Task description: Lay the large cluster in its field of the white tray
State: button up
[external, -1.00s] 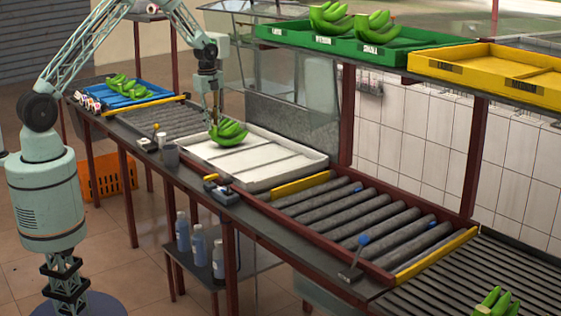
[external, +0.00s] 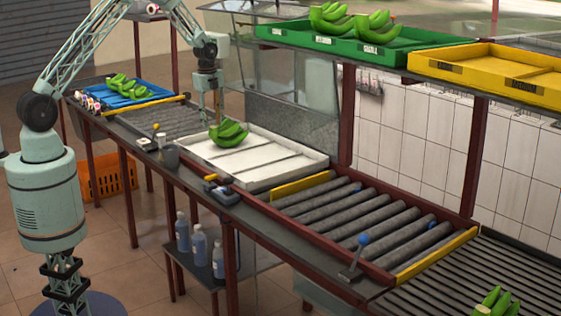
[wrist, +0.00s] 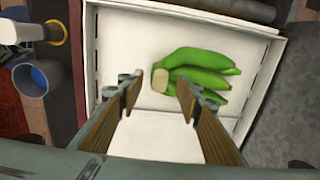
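A green banana cluster (external: 232,135) lies in the white tray (external: 288,162), in the field at its left end in the external view. In the wrist view the cluster (wrist: 200,75) has its pale cut crown turned to my gripper, and its fingers point right. The white tray (wrist: 125,45) shows around it. My gripper (wrist: 158,93) is open, with a fingertip on each side below the crown and a gap between them. In the external view my gripper (external: 211,115) is just above the cluster's crown end. The cluster's underside is hidden.
A grey cup (external: 170,156) and a white container (external: 161,139) stand beside the tray on the bench edge. A blue crate (external: 130,95) with bananas is at the far left. Green (external: 385,52) and yellow (external: 480,72) trays are on the raised shelf. The tray's other fields are empty.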

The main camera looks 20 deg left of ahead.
notch_tip(320, 180, up, 11)
jog(key=shift+s+a+r, duration=0.15)
jog(key=shift+s+a, duration=0.1)
dwell(0.4)
dwell(0.7)
jog(key=s+a+r+n+t+b, duration=0.1)
jog(key=s+a+r+n, duration=0.35)
jog(key=a+r, duration=0.35)
jog(key=s+a+r+n+b, duration=0.1)
jog(key=s+a+r+n, duration=0.4)
jog(key=a, duration=0.5)
jog(key=s+a+r+n+t+b, duration=0.1)
jog(key=s+a+r+n, duration=0.2)
jog(key=s+a+r, duration=0.55)
jog(key=s+a+n+b, duration=0.1)
jog(key=s+a+n, duration=0.3)
jog(key=s, duration=0.4)
jog(key=s+a+f+n+t+b, duration=0.1)
jog(key=s+a+n, duration=0.3)
jog(key=s+a, duration=0.3)
jog(key=s+a+f+n+b, duration=0.1)
jog(key=s+a+n, duration=0.3)
jog(key=s, duration=0.7)
jog(key=shift+s+a+f+n+b, duration=0.15)
jog(key=shift+s+a+n+b, duration=0.15)
jog(key=shift+a, duration=0.6)
